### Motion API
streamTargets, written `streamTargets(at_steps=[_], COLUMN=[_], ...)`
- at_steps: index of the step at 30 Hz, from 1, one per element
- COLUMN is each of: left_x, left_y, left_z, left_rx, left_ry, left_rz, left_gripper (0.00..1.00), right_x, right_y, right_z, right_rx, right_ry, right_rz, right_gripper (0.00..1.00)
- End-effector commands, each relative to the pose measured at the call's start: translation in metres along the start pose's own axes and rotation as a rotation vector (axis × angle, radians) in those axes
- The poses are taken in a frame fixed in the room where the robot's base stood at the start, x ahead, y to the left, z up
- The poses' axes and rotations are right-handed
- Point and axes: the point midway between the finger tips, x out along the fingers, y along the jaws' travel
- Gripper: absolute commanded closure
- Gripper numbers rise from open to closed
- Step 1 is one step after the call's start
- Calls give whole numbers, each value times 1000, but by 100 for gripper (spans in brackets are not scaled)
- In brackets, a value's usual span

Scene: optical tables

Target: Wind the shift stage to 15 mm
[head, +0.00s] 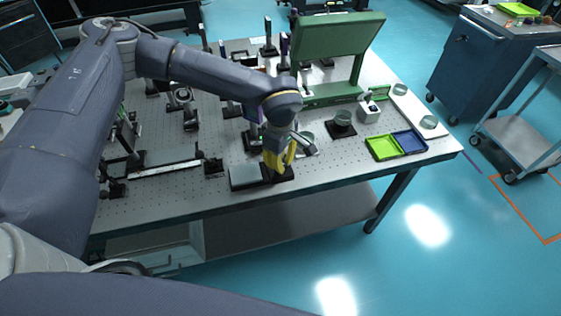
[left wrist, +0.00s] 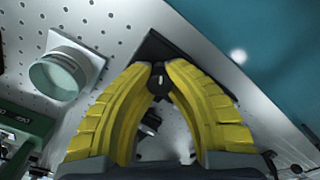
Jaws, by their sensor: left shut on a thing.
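My left gripper (head: 278,163) has yellow fingers and reaches down to the table near its front edge. In the left wrist view the fingertips (left wrist: 159,72) close on a small black knob (left wrist: 159,86) with a light spot on it. A black base (left wrist: 158,47) lies beyond the fingertips. In the head view a low stage with a grey top (head: 244,176) and a black base (head: 284,176) sits under and beside the gripper. The fingers hide the knob in the head view, and no scale reading is legible. My right gripper is not in view.
The perforated table (head: 190,199) holds several posts and mounts behind. A green panel (head: 337,45) stands at the back. A green tray (head: 382,147) and a blue tray (head: 410,141) lie to the right. A round glass piece (left wrist: 58,75) shows in the left wrist view.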

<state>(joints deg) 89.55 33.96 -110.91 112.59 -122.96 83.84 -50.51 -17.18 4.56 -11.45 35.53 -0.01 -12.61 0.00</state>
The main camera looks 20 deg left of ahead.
Motion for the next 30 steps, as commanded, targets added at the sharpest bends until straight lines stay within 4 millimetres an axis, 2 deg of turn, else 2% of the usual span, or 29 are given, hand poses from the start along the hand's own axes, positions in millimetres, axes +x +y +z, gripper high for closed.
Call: streamTargets(at_steps=[15, 16, 24, 30], left_x=[0, 0, 0, 0], left_y=[0, 0, 0, 0], left_z=[-1, -1, -1, 0], left_rx=[12, 12, 13, 14], left_ry=[2, 2, 1, 1], left_rz=[-1, -1, 0, 0], left_gripper=[100, 82, 52, 52], right_x=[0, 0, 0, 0], right_y=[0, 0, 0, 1], right_z=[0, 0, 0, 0], right_rx=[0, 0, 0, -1], right_ry=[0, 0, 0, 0], right_rz=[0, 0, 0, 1], right_gripper=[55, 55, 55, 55])
